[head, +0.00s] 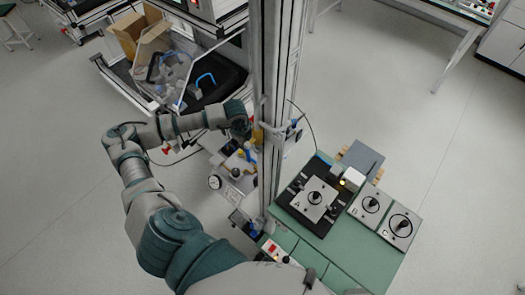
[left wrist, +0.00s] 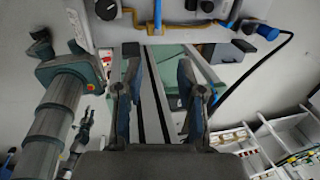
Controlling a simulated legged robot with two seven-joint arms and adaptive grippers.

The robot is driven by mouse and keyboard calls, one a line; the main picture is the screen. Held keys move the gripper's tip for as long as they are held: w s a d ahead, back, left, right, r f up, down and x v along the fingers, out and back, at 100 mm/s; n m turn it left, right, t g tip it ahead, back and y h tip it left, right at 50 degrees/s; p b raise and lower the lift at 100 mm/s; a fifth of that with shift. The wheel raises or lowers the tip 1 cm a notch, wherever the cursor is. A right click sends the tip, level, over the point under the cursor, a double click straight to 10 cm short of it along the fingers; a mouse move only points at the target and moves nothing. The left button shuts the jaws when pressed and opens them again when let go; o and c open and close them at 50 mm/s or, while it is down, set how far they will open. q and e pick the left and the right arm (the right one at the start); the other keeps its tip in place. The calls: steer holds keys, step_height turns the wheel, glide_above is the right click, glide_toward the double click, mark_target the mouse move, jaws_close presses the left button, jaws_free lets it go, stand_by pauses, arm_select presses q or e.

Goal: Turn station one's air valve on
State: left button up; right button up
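My left gripper (left wrist: 158,95) is open in the left wrist view, with nothing between its two dark fingers. In the head view my left arm reaches from the left to the metal column, and the gripper end (head: 241,122) is beside it; its fingers are hard to make out there. In the left wrist view a blue lever-like part (left wrist: 235,14) and a yellow pipe (left wrist: 157,14) lie beyond the fingertips, apart from them. Which part is station one's air valve, and its setting, I cannot tell. My right gripper is not clearly shown.
The column (head: 277,90) stands close to my left gripper. A green bench (head: 360,255) with dial plates is at the right. Open floor (head: 60,200) lies left.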

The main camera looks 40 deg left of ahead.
mark_target(255, 162)
arm_select(q)
steer(key=w+f, duration=0.1)
steer(key=f, duration=0.4)
steer(key=w+f, duration=0.1)
steer(key=f, duration=1)
steer(key=shift+w+d+f, duration=0.2)
steer(key=shift+w+f, duration=0.15)
steer(key=shift+w, duration=0.05)
steer(key=shift+d, duration=0.1)
jaws_close()
